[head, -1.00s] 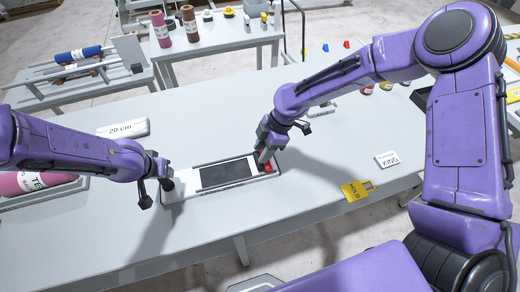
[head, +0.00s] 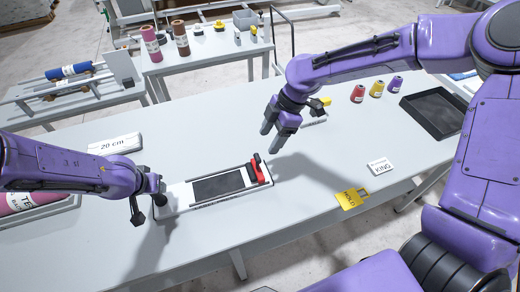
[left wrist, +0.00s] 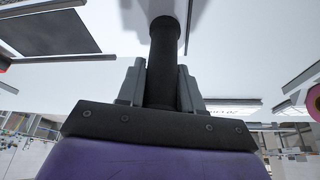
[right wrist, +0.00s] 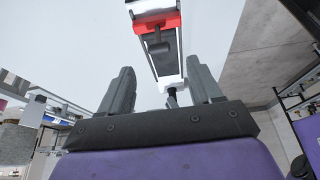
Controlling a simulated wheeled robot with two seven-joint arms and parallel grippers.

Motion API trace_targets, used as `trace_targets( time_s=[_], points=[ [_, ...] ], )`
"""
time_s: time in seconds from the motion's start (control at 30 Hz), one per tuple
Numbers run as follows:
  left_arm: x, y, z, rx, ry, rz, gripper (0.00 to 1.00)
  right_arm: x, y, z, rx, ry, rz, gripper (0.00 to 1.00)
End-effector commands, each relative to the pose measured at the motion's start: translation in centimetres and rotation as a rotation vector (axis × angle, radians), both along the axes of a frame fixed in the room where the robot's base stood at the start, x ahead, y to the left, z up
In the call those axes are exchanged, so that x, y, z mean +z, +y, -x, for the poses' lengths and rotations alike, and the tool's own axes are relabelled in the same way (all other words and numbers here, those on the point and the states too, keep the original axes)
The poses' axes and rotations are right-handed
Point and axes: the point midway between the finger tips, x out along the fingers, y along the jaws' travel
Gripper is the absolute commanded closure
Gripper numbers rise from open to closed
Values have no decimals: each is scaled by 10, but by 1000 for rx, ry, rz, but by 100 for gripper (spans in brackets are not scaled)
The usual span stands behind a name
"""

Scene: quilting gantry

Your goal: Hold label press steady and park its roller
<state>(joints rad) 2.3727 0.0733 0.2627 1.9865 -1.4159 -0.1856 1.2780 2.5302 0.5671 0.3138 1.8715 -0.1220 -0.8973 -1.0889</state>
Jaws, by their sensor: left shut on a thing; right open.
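The label press (head: 222,187) is a long white bed with a dark panel, lying on the grey table in the head view. Its red roller (head: 257,170) with a black handle stands at the right end of the bed; both also show in the right wrist view, the roller (right wrist: 156,24) at the top. My left gripper (head: 148,200) is at the press's left end. In the left wrist view its fingers (left wrist: 161,85) are shut on a black upright post (left wrist: 164,50). My right gripper (head: 272,142) is open and empty, above and beyond the roller, apart from it.
A yellow HOLD tag (head: 352,199) and a white KING card (head: 380,168) lie to the right. Several thread spools (head: 376,89) and a black tray (head: 436,114) stand at the back right. A 20 cm block (head: 115,145) lies behind the left arm.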

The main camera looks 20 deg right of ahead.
Motion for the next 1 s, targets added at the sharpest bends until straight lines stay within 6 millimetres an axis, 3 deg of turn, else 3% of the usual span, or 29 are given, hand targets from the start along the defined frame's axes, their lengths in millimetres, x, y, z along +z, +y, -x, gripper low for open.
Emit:
trace_targets(
  time_s=[0.13,0.47,0.5,0.57,0.6,0.87,1.0],
  points=[
    [-3,-1,3,-5,7,-1,100,11,-5,0,0,-1,-1,36],
    [-3,-1,3,-4,8,0,100,12,-5,0,0,0,0,36],
    [-3,-1,3,-4,8,0,58,12,-5,0,0,0,0,36],
    [-3,-1,3,-3,8,1,39,12,-5,0,0,0,0,36],
    [-3,-1,3,-3,7,1,35,12,-5,0,0,0,0,36],
    [0,-1,2,-1,2,1,35,12,-5,0,0,0,0,36],
    [17,1,6,3,-1,5,35,12,-5,0,0,0,0,36]
  ],
)
